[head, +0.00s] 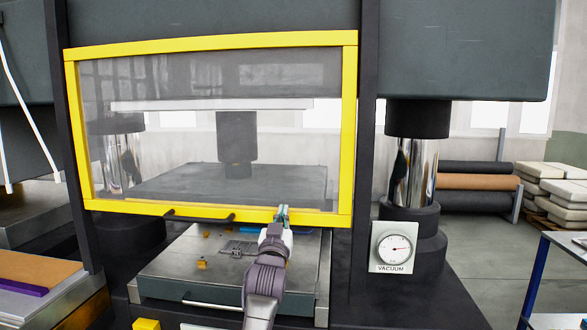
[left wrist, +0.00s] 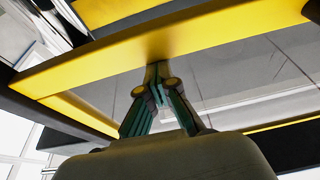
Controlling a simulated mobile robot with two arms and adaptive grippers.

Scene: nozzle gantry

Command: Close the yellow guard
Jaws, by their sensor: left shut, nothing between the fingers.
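The yellow guard (head: 210,210) is a yellow frame around a clear pane on the front of the dark press. Its lower bar hangs above the metal bed, with a gap between them. A dark handle (head: 200,216) is on the lower bar, left of my gripper. My left gripper (head: 283,212) is shut and empty at the lower bar, right of the handle. In the left wrist view the fingertips (left wrist: 157,70) are right at the yellow bar (left wrist: 170,42); I cannot tell if they touch it. My right gripper is not in view.
The metal bed (head: 170,265) below the guard holds small yellow parts and a flat fixture. A vacuum gauge (head: 394,248) is to the right. A side table with an orange board (head: 35,268) is at the left. Rolls (head: 475,183) and stacked sacks (head: 555,185) stand at the back right.

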